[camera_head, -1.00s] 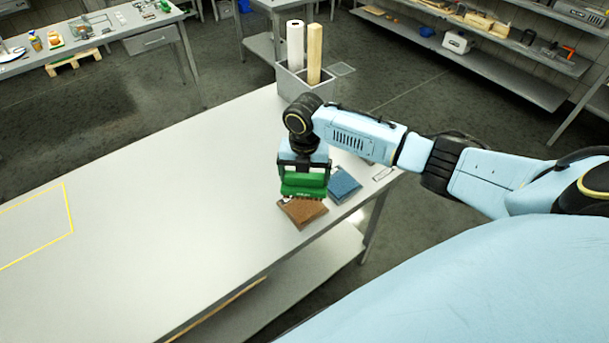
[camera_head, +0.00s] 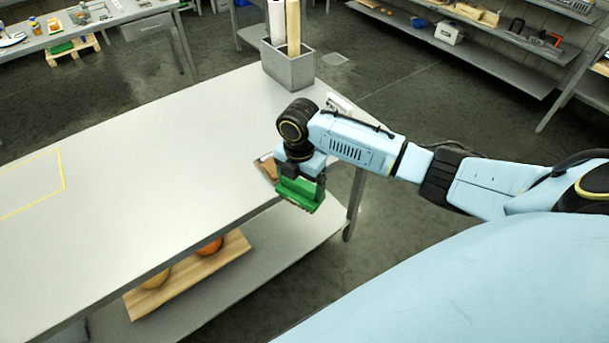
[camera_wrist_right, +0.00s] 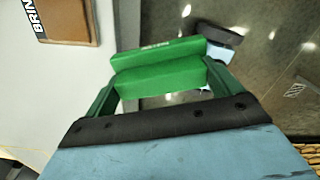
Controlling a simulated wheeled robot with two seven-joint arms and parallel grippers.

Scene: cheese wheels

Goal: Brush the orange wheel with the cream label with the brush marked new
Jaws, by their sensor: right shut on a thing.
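My right gripper (camera_head: 304,178) is shut on a green brush (camera_head: 299,194), held by the right-hand part of the table's front edge. The brush also shows between the fingers in the right wrist view (camera_wrist_right: 158,66); its small pale lettering is too small to read. An orange wheel (camera_head: 210,248) and a yellowish wheel (camera_head: 156,278) lie on a wooden board (camera_head: 188,282) on the shelf under the table. The tabletop edge partly hides both, and I cannot see a label on either. The brush is above and to the right of the wheels in the picture, apart from them. My left gripper is not in view.
A brown pad (camera_wrist_right: 68,18) with a "BRIN..." label lies on the table by the brush, partly hidden by my arm in the head view. The tabletop's left and middle are clear.

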